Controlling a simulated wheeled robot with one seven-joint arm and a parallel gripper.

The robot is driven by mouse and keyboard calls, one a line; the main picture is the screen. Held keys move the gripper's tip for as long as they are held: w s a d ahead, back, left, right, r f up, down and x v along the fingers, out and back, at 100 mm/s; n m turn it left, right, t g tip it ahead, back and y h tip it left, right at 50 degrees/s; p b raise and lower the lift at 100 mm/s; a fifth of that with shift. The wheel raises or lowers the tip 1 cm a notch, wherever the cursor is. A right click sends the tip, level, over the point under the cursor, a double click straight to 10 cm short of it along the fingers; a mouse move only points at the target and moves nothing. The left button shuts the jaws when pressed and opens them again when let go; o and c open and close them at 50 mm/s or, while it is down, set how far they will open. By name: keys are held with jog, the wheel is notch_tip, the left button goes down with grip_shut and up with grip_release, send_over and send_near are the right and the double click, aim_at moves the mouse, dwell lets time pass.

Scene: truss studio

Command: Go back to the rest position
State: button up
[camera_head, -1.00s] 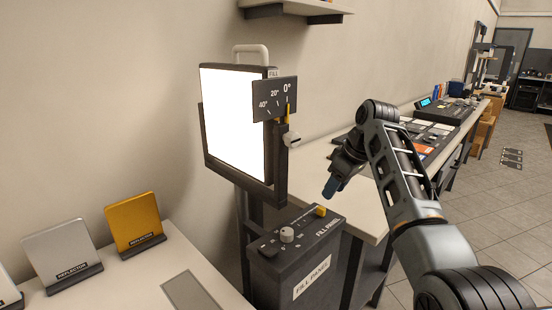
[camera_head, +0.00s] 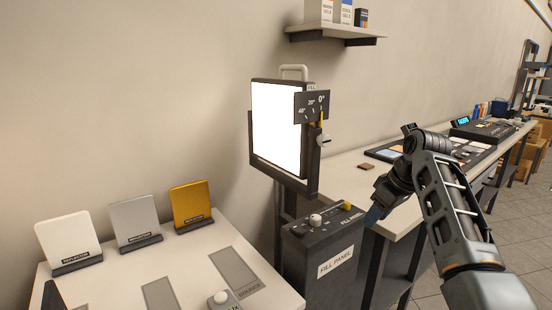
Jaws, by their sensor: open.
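My arm reaches in from the lower right. The fill panel box (camera_head: 318,247) has a white knob and a yellow slider on top. Above it stands the lit fill light (camera_head: 276,128), glowing white, with a tilt scale plate (camera_head: 312,106) marked 0°, 20° and 40°.
White, silver and gold reflectors (camera_head: 190,206) stand on a white table (camera_head: 200,258) at the lower left. A long bench with a control desk (camera_head: 452,149) runs along the wall to the right. A wall shelf (camera_head: 335,36) holds boxes. Floor is free at the far right.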

jog(key=s+a+f+m+t+h, duration=0.1)
jog(key=s+f, duration=0.4)
jog(key=f, duration=0.5)
jog(key=s+f+m+t, duration=0.1)
jog(key=s+f, duration=0.4)
jog(key=f, duration=0.4)
jog(key=s+f+m+t, duration=0.1)
jog(key=s+f, duration=0.2)
jog(key=s, duration=0.3)
jog(key=s+a+f+m+t+h, duration=0.1)
jog(key=s+f, duration=0.2)
jog(key=s, duration=0.3)
jog(key=s+f+t, duration=0.1)
jog(key=s+f, duration=0.1)
jog(key=s, duration=0.4)
jog(key=s+r+m+t, duration=0.1)
jog(key=s+r+t, duration=0.15)
jog(key=s, duration=0.75)
jog(key=s+r+m+t, duration=0.1)
jog(key=s+r, duration=0.2)
jog(key=s, duration=0.6)
jog(key=s+a+r+m+t, duration=0.1)
jog(key=s+r+t, duration=0.1)
jog(key=s+r, duration=1.1)
notch_tip(320, 180, up, 4)
jog(key=shift+s+a+r+h, duration=0.1)
jog(key=shift+s+a+h, duration=0.05)
jog(key=shift+s+h, duration=0.2)
jog(key=shift+t, duration=0.25)
